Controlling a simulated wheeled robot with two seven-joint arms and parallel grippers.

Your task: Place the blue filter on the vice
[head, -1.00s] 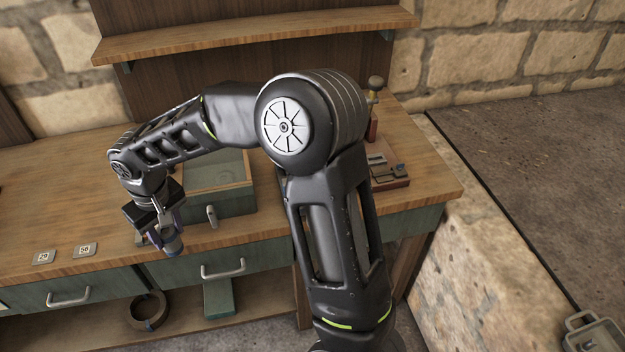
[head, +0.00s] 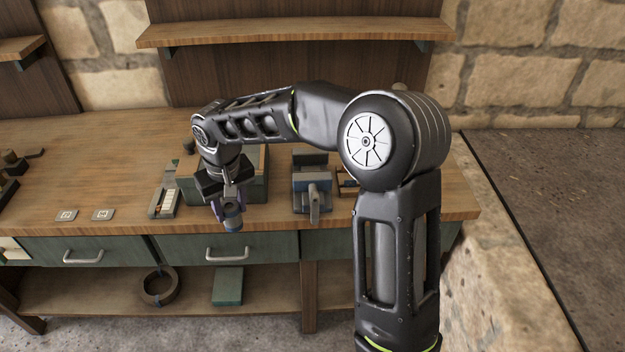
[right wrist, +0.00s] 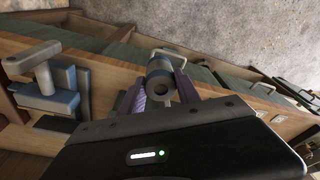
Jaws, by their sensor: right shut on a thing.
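My right gripper (head: 227,206) hangs in front of the bench's front edge, pointing down. It is shut on the filter (head: 232,220), a small grey cylinder with a bluish part. In the right wrist view the filter (right wrist: 159,82) sits between the purple fingers of the right gripper (right wrist: 162,90), showing a round end with a dark centre. The blue-grey vice (head: 312,186) stands on the bench to the right of the gripper, apart from it. It also shows in the right wrist view (right wrist: 58,100) at the left. My left gripper is out of view.
A green box (head: 258,185) stands behind my right gripper. A small tray of parts (head: 164,200) lies left of it, and two number tags (head: 102,214) lie farther left. The bench top (head: 95,160) is mostly clear there. A shelf (head: 290,33) hangs above.

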